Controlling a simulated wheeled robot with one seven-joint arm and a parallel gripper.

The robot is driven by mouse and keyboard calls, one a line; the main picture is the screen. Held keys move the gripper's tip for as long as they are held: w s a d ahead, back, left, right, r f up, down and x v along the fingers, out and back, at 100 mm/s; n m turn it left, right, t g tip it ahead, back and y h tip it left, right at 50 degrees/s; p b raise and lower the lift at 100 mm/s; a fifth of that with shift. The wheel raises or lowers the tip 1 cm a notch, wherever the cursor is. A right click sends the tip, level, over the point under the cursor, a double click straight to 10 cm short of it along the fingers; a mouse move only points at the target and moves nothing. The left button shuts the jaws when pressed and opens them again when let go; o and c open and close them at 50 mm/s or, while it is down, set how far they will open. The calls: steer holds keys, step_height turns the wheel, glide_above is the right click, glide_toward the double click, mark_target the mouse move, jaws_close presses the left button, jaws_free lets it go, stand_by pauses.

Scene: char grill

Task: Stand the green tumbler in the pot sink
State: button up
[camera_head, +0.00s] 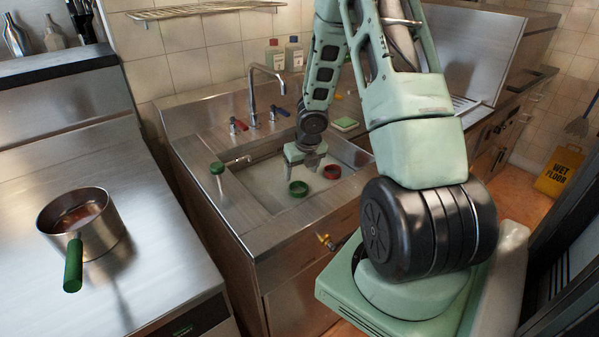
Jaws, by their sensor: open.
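The pot sink (262,196) is a steel basin set into the counter in the middle of the head view. A round green vessel with an open top, which looks like the green tumbler (298,188), is inside the basin and appears upright. A similar red vessel (332,171) is in the basin to its right. My gripper (309,166) points down over the basin, just above and behind the green tumbler. It is open and appears empty and apart from the tumbler. The tumbler's lower part is hard to make out.
A faucet (254,100) stands behind the basin. A small green-topped item (217,168) is at the basin's left edge. A sponge (345,124) and two bottles (293,54) are behind. A pot (84,226) sits on the left steel surface.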

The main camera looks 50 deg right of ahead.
steer(key=a+r+m, duration=0.6)
steer(key=a+r, duration=0.1)
steer(key=a, duration=0.5)
steer(key=a+r+m, duration=0.5)
steer(key=a+r, duration=0.1)
steer(key=a, duration=0.5)
steer(key=s+a+r+m+g+y, duration=0.1)
steer(key=s+a+r+m, duration=0.2)
steer(key=s+a+m, duration=0.3)
steer(key=s+a+r+m+g+y, duration=0.1)
steer(key=s+a+r+m, duration=0.3)
steer(key=s+a, duration=1)
steer(key=m+g+p, duration=0.1)
steer(key=m, duration=0.1)
steer(key=shift+s+m, duration=0.3)
steer(key=shift+s, duration=0.1)
steer(key=shift+a, duration=0.1)
